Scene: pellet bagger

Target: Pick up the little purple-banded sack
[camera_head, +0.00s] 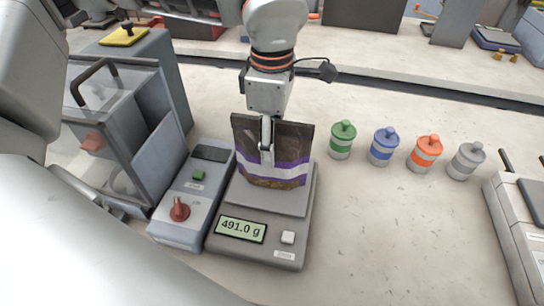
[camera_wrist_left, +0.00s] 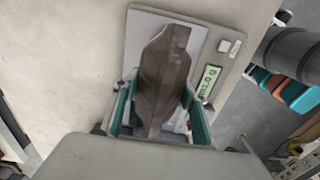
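The little sack (camera_head: 292,146) is brown with a purple and white band. It stands upright on the grey scale (camera_head: 270,222), whose display reads 491.0 g. My left gripper (camera_head: 267,152) reaches down from above, with one finger in front of the sack's face. In the left wrist view the sack (camera_wrist_left: 166,72) rises between the teal-padded fingers of the gripper (camera_wrist_left: 160,118). The fingers are apart, one on each side, and a gap seems to show beside the sack. The sack's lower part is hidden there. My right gripper is not in view.
A control box (camera_head: 195,195) with a red knob and green button adjoins the scale on the left, beside a grey machine (camera_head: 120,125). Several banded canisters, including a green one (camera_head: 342,139), stand to the right. The bench (camera_head: 390,230) in front of them is clear.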

